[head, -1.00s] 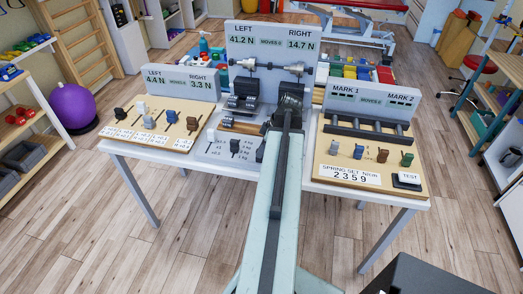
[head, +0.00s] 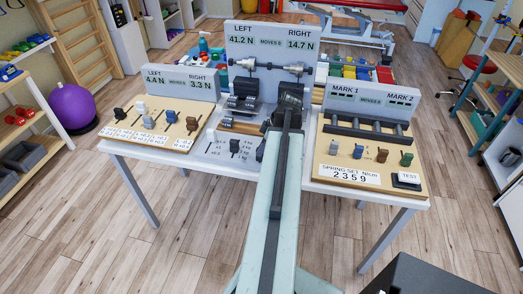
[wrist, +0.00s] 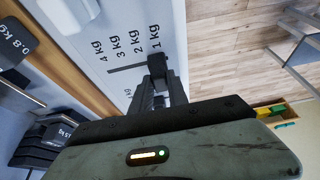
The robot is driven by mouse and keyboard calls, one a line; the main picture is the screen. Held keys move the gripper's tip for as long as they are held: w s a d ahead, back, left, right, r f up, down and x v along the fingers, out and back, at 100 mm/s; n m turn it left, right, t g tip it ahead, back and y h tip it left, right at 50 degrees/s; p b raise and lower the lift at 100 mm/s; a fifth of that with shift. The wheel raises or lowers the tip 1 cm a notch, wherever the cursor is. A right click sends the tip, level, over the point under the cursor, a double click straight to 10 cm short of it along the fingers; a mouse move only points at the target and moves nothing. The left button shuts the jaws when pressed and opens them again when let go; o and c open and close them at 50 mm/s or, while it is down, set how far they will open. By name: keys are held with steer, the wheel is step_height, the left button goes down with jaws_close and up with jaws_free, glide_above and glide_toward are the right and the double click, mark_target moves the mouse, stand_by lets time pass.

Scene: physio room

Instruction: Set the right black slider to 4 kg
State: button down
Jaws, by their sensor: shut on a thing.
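The right black slider (wrist: 157,65) stands in the wrist view at the end of its dark slot, beside the 1 kg mark (wrist: 155,39). The 4 kg mark (wrist: 101,52) is at the other end of that row. My gripper (wrist: 158,84) is at the slider, its jaws closed on it. In the head view the slider (head: 261,151) shows just left of my arm, which hides its scale and most of my gripper. Another black slider (head: 235,146) stands to its left, with a white one (head: 211,135) further left.
A display board (head: 269,48) with force readings rises behind the sliders. A panel with small levers (head: 156,122) stands left, and a spring board with pegs (head: 372,158) stands right. Weights marked 0.8 kg (wrist: 12,50) and 1.5 kg (wrist: 45,143) lie near my gripper.

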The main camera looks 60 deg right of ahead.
steer(key=w+d, duration=0.1)
steer(key=d, duration=0.4)
steer(key=w+d, duration=0.1)
steer(key=d, duration=0.2)
steer(key=shift+w+d, duration=0.2)
steer(key=shift+w, duration=0.15)
steer(key=c, duration=1.3)
jaws_free()
steer(key=shift+d, duration=0.1)
steer(key=p+v, duration=0.7)
steer(key=v, duration=0.1)
steer(key=shift+f, duration=0.1)
